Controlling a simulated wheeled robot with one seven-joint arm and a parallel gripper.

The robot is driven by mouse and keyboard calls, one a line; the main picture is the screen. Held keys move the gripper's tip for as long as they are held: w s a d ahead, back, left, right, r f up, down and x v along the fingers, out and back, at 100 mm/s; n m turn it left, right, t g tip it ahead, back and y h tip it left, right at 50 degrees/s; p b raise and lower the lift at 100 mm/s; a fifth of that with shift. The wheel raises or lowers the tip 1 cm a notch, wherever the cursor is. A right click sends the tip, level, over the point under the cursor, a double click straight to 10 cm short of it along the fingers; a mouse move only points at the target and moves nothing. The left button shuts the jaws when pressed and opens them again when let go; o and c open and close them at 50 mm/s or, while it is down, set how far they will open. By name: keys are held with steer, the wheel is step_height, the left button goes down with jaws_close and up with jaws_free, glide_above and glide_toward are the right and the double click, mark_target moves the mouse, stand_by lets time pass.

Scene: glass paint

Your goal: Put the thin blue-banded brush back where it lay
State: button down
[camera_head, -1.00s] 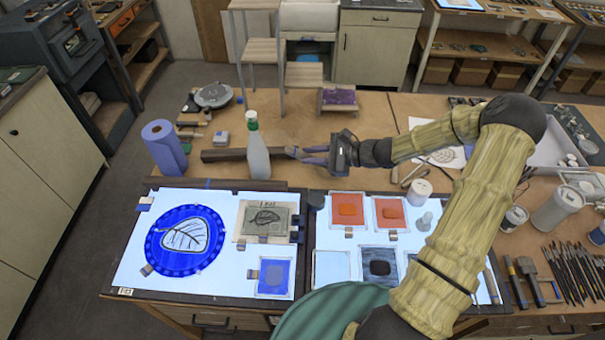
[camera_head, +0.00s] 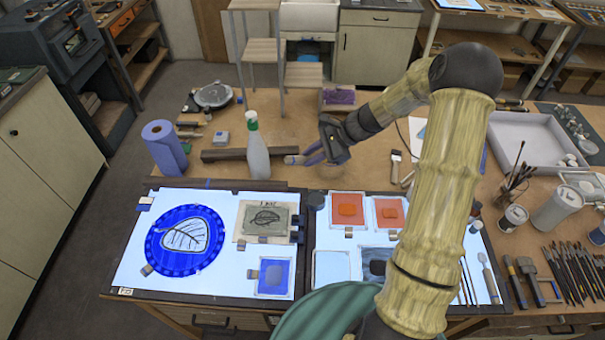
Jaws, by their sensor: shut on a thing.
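My gripper (camera_head: 304,157) is over the middle of the wooden bench, just behind the light panels and right of a clear spray bottle with a green cap (camera_head: 257,150). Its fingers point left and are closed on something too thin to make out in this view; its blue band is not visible. Several thin brushes (camera_head: 466,282) lie at the right end of the right light panel (camera_head: 331,266), partly beside my arm. My forearm hides the part of that panel left of them.
A dark wooden bar (camera_head: 224,155) lies behind the bottle. A blue roll (camera_head: 164,148) stands at left. A brush pot (camera_head: 514,190), white jars and a white tray (camera_head: 510,139) are at right. Several tools (camera_head: 575,275) lie at the right front.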

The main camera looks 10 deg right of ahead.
steer(key=shift+a+r+n+g+h, duration=0.15)
steer(key=shift+n+g+h, duration=0.25)
steer(key=shift+g+h, duration=0.5)
steer(key=n+g+h, duration=0.1)
steer(key=h, duration=0.2)
steer(key=shift+g, duration=0.3)
steer(key=shift+d, duration=0.2)
steer(key=shift+a+f, duration=0.2)
